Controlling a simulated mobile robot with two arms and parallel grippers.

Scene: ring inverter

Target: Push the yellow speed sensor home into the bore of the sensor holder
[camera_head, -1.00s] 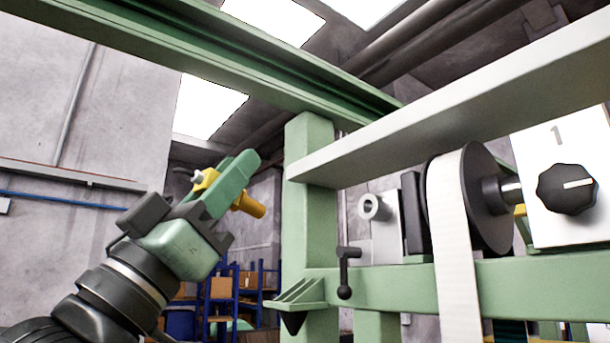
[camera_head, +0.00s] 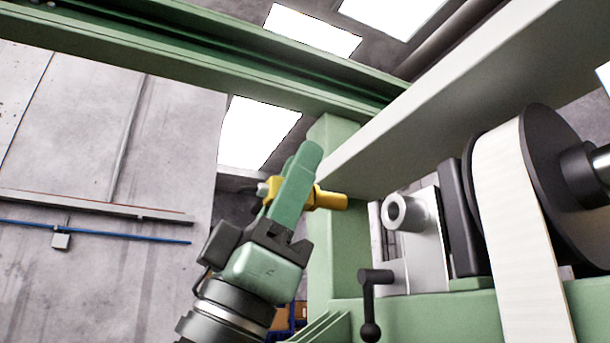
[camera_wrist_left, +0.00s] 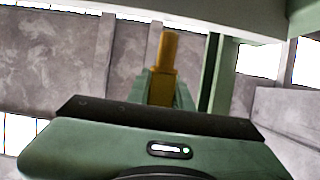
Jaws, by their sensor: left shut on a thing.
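The yellow speed sensor (camera_head: 328,199) is held in my left gripper (camera_head: 296,184), whose green fingers are shut on it. Its barrel points right in the head view, towards the holder, and its grey connector end sticks out on the left. In the left wrist view the sensor (camera_wrist_left: 167,60) stands up beyond the fingers. The sensor holder (camera_head: 399,213) is a grey ring with a dark bore, on a light plate at the right. The sensor tip is left of the ring and slightly higher in the picture, apart from it. My right gripper is not in view.
A green post (camera_head: 338,240) stands behind the sensor, under a long pale beam (camera_head: 450,85). A black lever (camera_head: 371,300) sits below the holder. A large roller with a white web (camera_head: 515,190) is right of the holder. The left side is open.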

